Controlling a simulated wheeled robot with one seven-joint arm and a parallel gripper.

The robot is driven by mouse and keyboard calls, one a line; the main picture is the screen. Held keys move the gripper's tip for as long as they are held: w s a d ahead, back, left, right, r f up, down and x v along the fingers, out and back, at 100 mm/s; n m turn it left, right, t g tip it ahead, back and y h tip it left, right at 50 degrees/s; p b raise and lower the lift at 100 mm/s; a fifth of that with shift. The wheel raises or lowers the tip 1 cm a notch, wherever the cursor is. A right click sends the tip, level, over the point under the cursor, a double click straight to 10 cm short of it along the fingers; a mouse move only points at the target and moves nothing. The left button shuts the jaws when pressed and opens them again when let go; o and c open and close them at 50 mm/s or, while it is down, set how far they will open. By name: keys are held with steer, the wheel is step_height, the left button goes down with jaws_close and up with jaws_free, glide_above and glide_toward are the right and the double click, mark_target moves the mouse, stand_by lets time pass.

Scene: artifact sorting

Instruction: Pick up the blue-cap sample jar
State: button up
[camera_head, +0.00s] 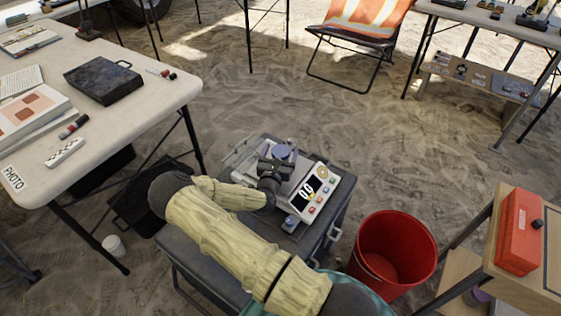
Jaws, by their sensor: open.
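A round blue-grey cap (283,151), seemingly that of the sample jar, shows at the top of a scale (311,190) with a lit display. The jar's body below the cap is mostly hidden by my gripper. My gripper (277,165) is dark and open, and reaches in from the front right beside the cap. Its fingertips overlap the jar in this view, and I cannot tell whether they touch it. The display seems to read 0.0.
The scale sits on a dark grey case or cart (335,235). A red bucket (393,252) stands to its right, near a wooden shelf with a red box (520,232). A white table (150,95) with books and a black case (104,80) is at left. Sandy floor lies behind.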

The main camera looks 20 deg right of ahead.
steer(key=shift+c, duration=0.2)
steer(key=c, duration=1.1)
steer(key=shift+c, duration=0.4)
step_height(320, 180, up, 10)
steer(key=p, duration=0.3)
